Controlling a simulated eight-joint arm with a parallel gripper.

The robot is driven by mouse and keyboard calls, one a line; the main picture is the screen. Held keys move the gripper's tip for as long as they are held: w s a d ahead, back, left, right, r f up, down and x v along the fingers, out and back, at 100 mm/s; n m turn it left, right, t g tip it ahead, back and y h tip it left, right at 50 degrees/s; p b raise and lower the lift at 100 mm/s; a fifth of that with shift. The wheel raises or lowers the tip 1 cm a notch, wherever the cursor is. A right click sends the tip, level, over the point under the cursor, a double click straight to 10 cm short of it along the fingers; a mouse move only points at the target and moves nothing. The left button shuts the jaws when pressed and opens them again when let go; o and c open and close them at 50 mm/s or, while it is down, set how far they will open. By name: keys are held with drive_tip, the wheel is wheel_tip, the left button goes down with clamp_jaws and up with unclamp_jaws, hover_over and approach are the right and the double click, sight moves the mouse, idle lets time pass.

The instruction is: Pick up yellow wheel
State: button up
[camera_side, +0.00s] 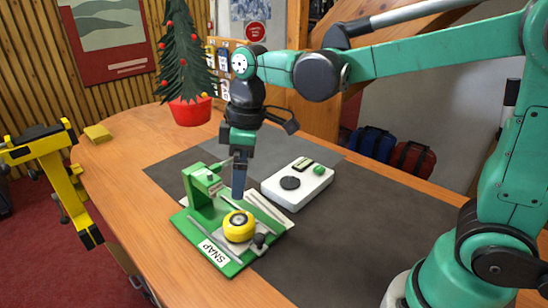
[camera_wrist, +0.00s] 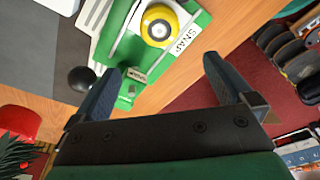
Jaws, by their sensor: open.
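The yellow wheel (camera_side: 239,225) has a pale centre and lies on a grey plate on the green SNAP fixture (camera_side: 226,263). In the wrist view the wheel (camera_wrist: 160,24) shows near the top, beyond my fingertips, left of the middle of the gap. My gripper (camera_side: 239,188) points down above the fixture, close to its green upright and a little above the wheel. In the wrist view my gripper (camera_wrist: 164,72) has its two blue fingers wide apart with nothing between them.
The green upright (camera_side: 205,190) stands just left of my gripper. A white box (camera_side: 297,186) with a dark disc lies behind on the dark mat (camera_side: 340,240). A potted tree (camera_side: 188,108) stands at the back. The mat's right part is clear.

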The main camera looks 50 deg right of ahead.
hover_over(238, 220)
drive_tip(key=f, duration=0.5)
drive_tip(key=shift+s+d+f, duration=0.2)
drive_tip(key=shift+s+d, duration=0.1)
drive_tip(key=shift+d, duration=0.1)
drive_tip(key=shift+w+a+f, duration=0.1)
drive_tip(key=shift+f, duration=0.9)
drive_tip(key=shift+w+a+f, duration=0.1)
drive_tip(key=shift+a+f, duration=0.05)
drive_tip(key=shift+f, duration=0.9)
drive_tip(key=shift+w+a+f, duration=0.1)
drive_tip(key=shift+f, duration=0.9)
drive_tip(key=c, duration=1.2)
drive_tip(key=shift+r, duration=0.2)
